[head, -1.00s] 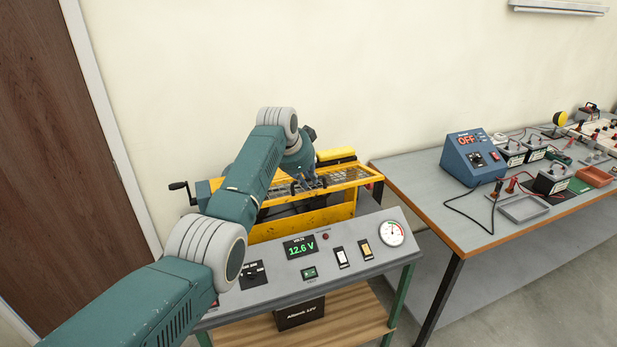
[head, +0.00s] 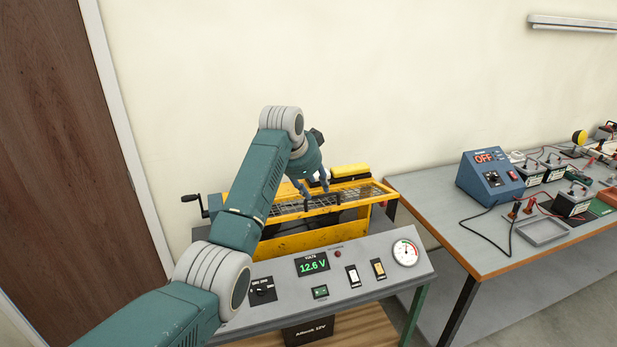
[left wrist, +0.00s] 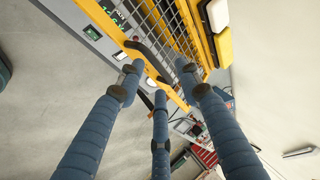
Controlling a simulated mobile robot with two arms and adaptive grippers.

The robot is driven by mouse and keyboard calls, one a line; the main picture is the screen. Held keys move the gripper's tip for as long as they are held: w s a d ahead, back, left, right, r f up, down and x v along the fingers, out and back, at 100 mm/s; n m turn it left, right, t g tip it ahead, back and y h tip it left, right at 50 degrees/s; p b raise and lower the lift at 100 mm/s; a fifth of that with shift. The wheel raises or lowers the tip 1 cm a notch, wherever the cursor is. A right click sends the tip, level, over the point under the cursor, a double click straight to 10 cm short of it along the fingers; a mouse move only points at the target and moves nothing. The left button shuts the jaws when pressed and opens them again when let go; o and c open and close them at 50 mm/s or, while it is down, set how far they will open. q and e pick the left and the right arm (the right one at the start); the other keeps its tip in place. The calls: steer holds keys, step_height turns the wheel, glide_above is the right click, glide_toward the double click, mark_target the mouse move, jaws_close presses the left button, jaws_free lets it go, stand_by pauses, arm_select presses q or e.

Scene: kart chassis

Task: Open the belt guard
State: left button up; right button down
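The belt guard (head: 358,194) is a yellow frame with wire mesh, lying flat and closed over the yellow machine (head: 297,240) behind the control panel. Its mesh (left wrist: 172,28) fills the top of the left wrist view. A dark curved handle (left wrist: 148,60) runs along the guard's edge there. My left gripper (head: 315,186) is just above the mesh, near the handle. I cannot tell whether a fingertip touches the handle. My right gripper is in neither view.
A grey control panel (head: 375,297) with a 12.6 V display stands in front of the machine. A black crank (head: 192,200) sticks out at its left. A grey workbench (head: 430,195) with a blue power supply (head: 489,178) stands at the right. A brown door (head: 70,120) is at the left.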

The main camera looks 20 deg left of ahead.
arm_select(q)
steer(key=v, duration=0.6)
steer(key=shift+s+f, duration=0.1)
steer(key=shift+f, duration=0.05)
